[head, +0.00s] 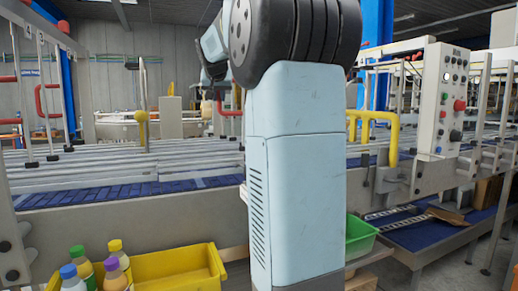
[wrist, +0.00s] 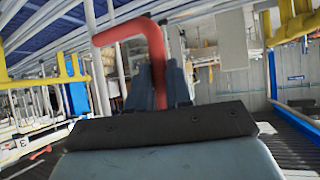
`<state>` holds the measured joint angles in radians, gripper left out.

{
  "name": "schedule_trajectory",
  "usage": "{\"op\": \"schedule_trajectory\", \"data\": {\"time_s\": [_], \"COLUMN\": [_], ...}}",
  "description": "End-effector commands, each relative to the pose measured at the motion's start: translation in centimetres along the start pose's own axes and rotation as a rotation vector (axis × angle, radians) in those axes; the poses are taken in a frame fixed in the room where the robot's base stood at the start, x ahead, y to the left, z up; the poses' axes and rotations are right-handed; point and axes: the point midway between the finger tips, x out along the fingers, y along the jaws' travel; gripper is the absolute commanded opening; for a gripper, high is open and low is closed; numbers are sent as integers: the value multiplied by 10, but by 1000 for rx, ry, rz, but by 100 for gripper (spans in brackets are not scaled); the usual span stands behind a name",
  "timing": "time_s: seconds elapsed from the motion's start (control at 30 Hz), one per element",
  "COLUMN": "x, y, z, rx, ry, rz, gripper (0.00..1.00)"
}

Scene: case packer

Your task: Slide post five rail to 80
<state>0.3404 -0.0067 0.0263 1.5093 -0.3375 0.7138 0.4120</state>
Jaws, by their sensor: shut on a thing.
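In the wrist view, a red bent handle (wrist: 125,37) comes in from the upper left and turns down between my gripper's two dark fingers (wrist: 161,88). My gripper is shut on the upright leg of this red handle. The handle's lower end is hidden behind the dark plate of my wrist. In the head view, my arm covers the middle of the picture, and the fingers cannot be made out. A red handle (head: 229,112) shows just left of the arm, partly hidden. No post number five or scale mark at 80 can be read.
Pale rails (head: 75,165) run across above a blue conveyor belt (head: 120,189). Another red handle (head: 40,103) stands at left, yellow handles (head: 392,130) and a button panel (head: 443,103) at right. A yellow bin (head: 172,275), several bottles (head: 116,256) and a green bin (head: 359,238) are in front.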

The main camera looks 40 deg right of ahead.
Motion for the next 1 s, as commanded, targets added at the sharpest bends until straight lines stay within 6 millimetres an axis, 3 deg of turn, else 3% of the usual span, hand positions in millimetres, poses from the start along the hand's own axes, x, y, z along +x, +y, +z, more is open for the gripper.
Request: {"op": "schedule_trajectory", "data": {"time_s": [1.0], "x": [-7], "y": [3], "z": [5], "rx": [0], "ry": [-1], "rz": [0], "gripper": [0]}}
